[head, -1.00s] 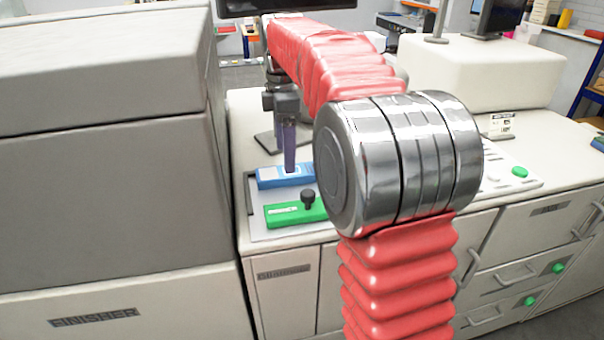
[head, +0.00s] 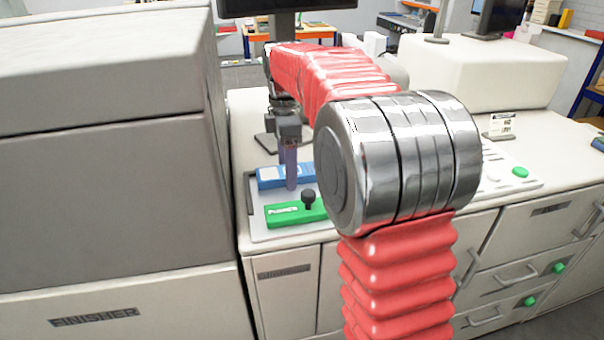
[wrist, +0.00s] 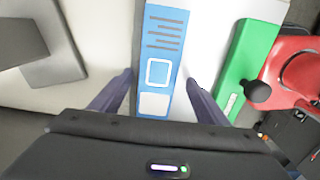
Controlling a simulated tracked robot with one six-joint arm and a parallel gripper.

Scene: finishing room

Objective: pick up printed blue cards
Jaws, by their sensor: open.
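The printed blue cards (head: 272,178) lie as a long blue block with white markings on a pale tray (head: 256,228) at the counter's front left. In the wrist view the blue cards (wrist: 160,60) run between the two purple fingers. My gripper (head: 291,184) points down over the cards in the head view and covers part of them. In the wrist view my gripper (wrist: 160,85) is open, with one finger on each side of the cards and a gap on both sides. I cannot tell how high the fingertips are above the tray.
A green block (head: 290,214) with a black knob (head: 308,197) lies on the tray in front of the cards. A large grey finisher cabinet (head: 110,190) stands close on the left. A button panel (head: 510,178) is farther right.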

